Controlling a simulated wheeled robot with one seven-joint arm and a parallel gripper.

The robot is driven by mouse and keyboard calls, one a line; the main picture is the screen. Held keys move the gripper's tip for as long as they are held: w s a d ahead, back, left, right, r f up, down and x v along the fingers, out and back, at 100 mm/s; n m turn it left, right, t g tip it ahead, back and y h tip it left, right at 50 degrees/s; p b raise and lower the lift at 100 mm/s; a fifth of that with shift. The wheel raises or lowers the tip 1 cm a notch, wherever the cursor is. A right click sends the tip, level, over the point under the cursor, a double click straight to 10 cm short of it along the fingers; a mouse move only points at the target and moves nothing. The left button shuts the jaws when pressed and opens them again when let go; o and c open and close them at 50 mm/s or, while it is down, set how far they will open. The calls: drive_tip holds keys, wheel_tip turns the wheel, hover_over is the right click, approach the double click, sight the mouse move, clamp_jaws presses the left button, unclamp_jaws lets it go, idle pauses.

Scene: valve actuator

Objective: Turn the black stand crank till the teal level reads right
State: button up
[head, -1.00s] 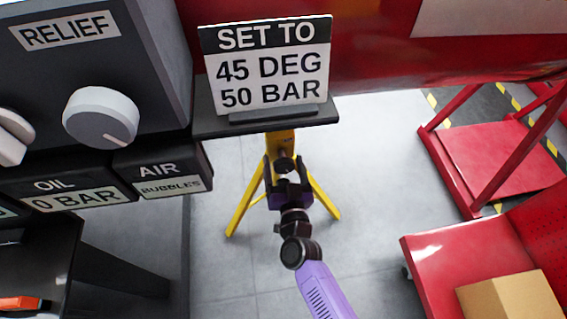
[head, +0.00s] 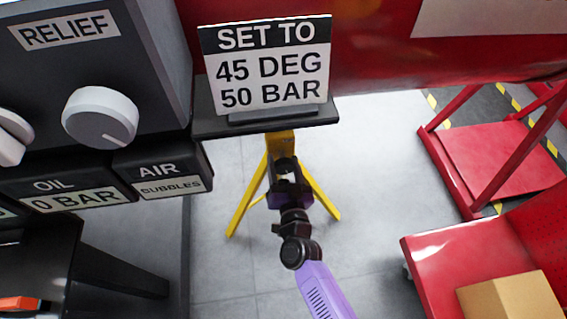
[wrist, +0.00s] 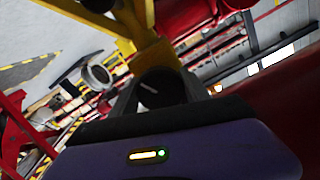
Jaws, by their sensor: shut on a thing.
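A yellow stand (head: 281,146) with splayed legs stands on the floor below the sign. My gripper (head: 285,163) reaches it from the front, with its dark fingers at the head of the stand. In the wrist view, my gripper (wrist: 160,92) has its fingers on either side of a round black crank part (wrist: 163,87) with a small pale mark. It is shut on this part, against the yellow stand (wrist: 130,25). In the head view the crank is mostly hidden by my fingers. I cannot make out a teal level in either view.
A sign (head: 268,68) reading "SET TO 45 DEG 50 BAR" stands on a dark shelf (head: 265,122) above the gripper. A panel with a RELIEF knob (head: 100,117) and OIL and AIR readouts is at left. Red carts (head: 490,165) stand right; floor between is clear.

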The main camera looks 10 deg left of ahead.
sight(285, 170)
drive_tip(key=m+b, duration=0.1)
drive_tip(key=m, duration=0.5)
drive_tip(key=shift+m, duration=0.4)
drive_tip(key=m, duration=0.4)
drive_tip(key=shift+b, duration=0.4)
drive_tip(key=o, duration=1.4)
drive_tip(key=shift+s, duration=0.15)
drive_tip(key=v, duration=0.7)
drive_tip(key=shift+s+d+r+p, duration=0.1)
drive_tip(key=shift+s+d+p, duration=0.05)
drive_tip(key=shift+s+p, duration=0.2)
drive_tip(key=shift+w, duration=0.1)
